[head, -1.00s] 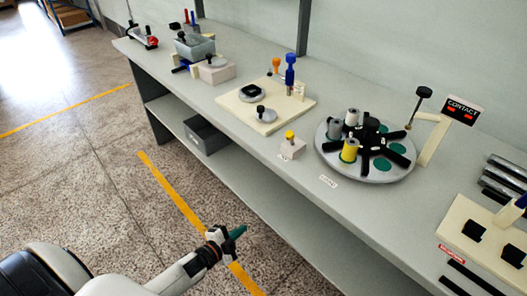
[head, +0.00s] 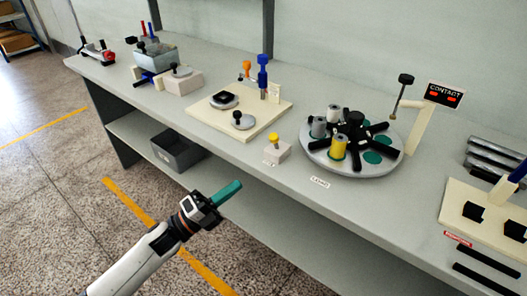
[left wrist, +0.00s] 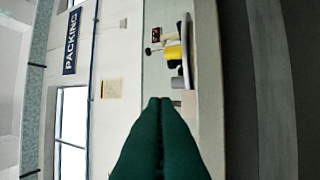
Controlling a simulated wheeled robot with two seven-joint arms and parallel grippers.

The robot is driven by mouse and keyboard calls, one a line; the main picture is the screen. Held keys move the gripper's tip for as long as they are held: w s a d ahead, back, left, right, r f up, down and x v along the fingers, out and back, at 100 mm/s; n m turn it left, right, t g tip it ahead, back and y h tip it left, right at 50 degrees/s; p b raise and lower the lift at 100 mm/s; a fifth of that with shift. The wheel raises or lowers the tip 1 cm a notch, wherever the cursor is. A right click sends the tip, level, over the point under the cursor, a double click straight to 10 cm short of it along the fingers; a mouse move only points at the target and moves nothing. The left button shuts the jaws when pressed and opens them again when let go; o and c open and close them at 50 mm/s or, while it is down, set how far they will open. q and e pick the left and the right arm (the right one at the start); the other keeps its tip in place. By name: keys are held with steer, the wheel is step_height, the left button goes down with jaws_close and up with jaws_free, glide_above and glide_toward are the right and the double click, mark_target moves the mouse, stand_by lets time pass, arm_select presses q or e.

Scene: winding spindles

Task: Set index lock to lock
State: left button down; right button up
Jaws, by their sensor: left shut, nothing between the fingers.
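A small pale block (head: 278,152) with a yellow knob (head: 273,138) on top stands near the bench's front edge, beside the turntable; it may be the index lock. The round grey turntable (head: 318,161) has a black spoked hub, teal spots, two grey spools and a yellow spool (head: 339,148). My left gripper (head: 238,185) has its green fingers shut and empty, in front of the bench edge, lower left of the block and apart from it. In the left wrist view the shut fingers (left wrist: 160,101) point toward the turntable's edge (left wrist: 187,65). My right gripper is not in view.
A small white label (head: 320,182) lies in front of the turntable, too small to read surely. A CONTACT sign (head: 445,95) and a black-knobbed post (head: 402,92) stand behind it. A cream board (head: 262,118) with blue and orange pegs sits to the left. The floor before the bench is clear.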

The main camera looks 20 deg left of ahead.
mark_target(274, 138)
arm_select(q)
steer(key=x, duration=0.3)
steer(key=w+a+p+x, duration=0.1)
steer(key=x, duration=0.3)
steer(key=a+p+x, duration=0.1)
steer(key=x, duration=0.3)
steer(key=shift+w+d+r, duration=0.2)
steer(key=shift+w, duration=0.2)
steer(key=shift+w+r, duration=0.1)
steer(key=shift+w, duration=0.35)
